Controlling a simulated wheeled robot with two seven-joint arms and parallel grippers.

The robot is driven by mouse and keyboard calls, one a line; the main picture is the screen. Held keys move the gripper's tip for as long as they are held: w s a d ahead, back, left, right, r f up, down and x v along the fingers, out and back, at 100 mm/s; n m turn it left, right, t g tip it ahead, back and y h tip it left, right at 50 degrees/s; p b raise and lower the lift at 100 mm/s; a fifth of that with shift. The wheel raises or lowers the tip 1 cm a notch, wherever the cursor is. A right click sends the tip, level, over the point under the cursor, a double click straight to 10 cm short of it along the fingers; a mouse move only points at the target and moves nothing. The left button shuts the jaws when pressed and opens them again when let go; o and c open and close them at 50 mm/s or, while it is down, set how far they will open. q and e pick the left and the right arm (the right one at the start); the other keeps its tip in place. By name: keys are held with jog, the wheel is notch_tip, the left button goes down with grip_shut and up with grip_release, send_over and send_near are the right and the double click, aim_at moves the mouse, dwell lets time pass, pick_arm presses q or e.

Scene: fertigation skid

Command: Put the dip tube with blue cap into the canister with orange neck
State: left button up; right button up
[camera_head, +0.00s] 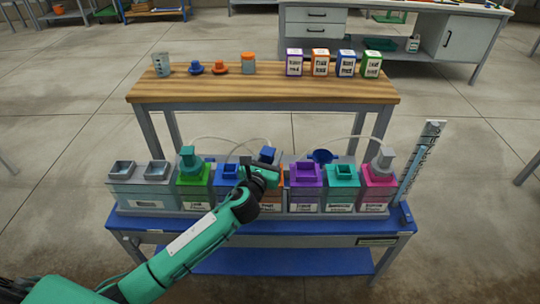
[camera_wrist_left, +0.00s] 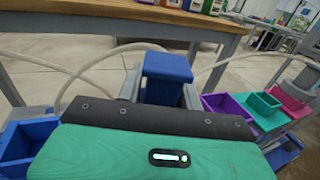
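The dip tube's blue cap (camera_head: 267,153) shows just beyond my left gripper (camera_head: 265,163), around the middle of the canister row. In the left wrist view the blue cap (camera_wrist_left: 167,68) stands upright, centred ahead of the dark palm, with grey finger parts close on both sides. The gripper looks shut on it, though the contact is mostly hidden. The canister with orange neck (camera_head: 271,199) is below and behind my gripper. Its neck is mostly covered, and I cannot tell whether the tube's lower end is inside it. My right gripper is out of view.
A blue-necked canister (camera_head: 227,174) stands left of it, a purple one (camera_head: 306,176) right. Pale hoses arch behind. A wooden table (camera_head: 255,90) with boxes stands farther back. A clear column (camera_head: 420,160) rises at right.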

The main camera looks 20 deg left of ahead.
pick_arm(q)
jog(key=shift+o, duration=1.2)
jog(key=shift+s, duration=0.55)
jog(key=s+a, duration=0.1)
jog(key=s, duration=1.1)
jog(key=shift+s+p, duration=0.35)
jog(key=shift+p, duration=0.05)
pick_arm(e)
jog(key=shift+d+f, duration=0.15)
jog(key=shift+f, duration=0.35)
